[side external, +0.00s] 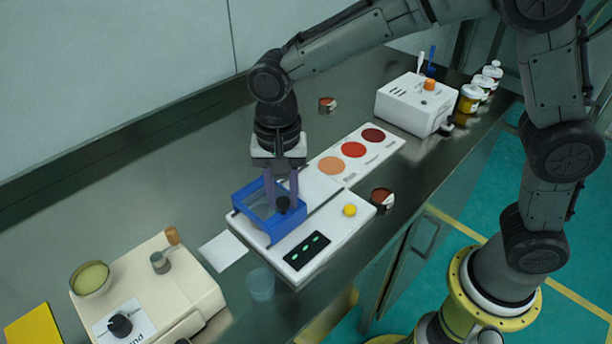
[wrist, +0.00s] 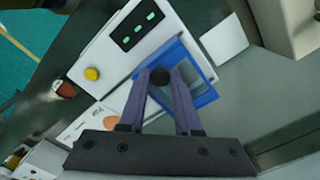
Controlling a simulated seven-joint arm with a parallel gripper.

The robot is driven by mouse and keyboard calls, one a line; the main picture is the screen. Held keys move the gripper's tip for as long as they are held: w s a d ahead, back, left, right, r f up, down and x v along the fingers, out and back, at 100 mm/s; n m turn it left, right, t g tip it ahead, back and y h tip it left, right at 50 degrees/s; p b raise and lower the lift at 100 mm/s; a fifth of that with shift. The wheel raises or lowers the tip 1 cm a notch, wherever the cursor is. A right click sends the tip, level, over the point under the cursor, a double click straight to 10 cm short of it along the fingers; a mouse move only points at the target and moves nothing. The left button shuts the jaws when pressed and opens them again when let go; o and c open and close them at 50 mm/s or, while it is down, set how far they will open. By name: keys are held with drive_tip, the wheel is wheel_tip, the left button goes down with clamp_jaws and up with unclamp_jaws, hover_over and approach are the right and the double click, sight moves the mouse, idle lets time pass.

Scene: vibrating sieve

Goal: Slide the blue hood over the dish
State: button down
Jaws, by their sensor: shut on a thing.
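The blue hood (side external: 252,226) is a blue frame with a clear, greyish window and a dark knob (side external: 283,204). It sits at the left end of the white machine (side external: 335,222), beside the black panel with green lights. In the wrist view the hood (wrist: 205,98) lies just beyond my fingertips. My gripper (side external: 281,198) points down, with its purple fingers shut on the knob; the wrist view shows the knob (wrist: 160,76) between the fingertips (wrist: 160,79). I cannot make out a dish under or beside the hood.
A yellow button (side external: 349,210) is on the machine. A white card with coloured discs (side external: 330,165) lies behind. A clear cup (side external: 260,284) and a white sheet (side external: 223,251) are near the hood. A cream machine (side external: 150,290) with a bowl (side external: 90,278) stands left.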

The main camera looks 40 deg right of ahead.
drive_tip(key=shift+a, duration=0.45)
drive_tip(key=c, duration=0.6)
unclamp_jaws()
wheel_tip(320, 180, up, 14)
drive_tip(key=shift+d, duration=0.15)
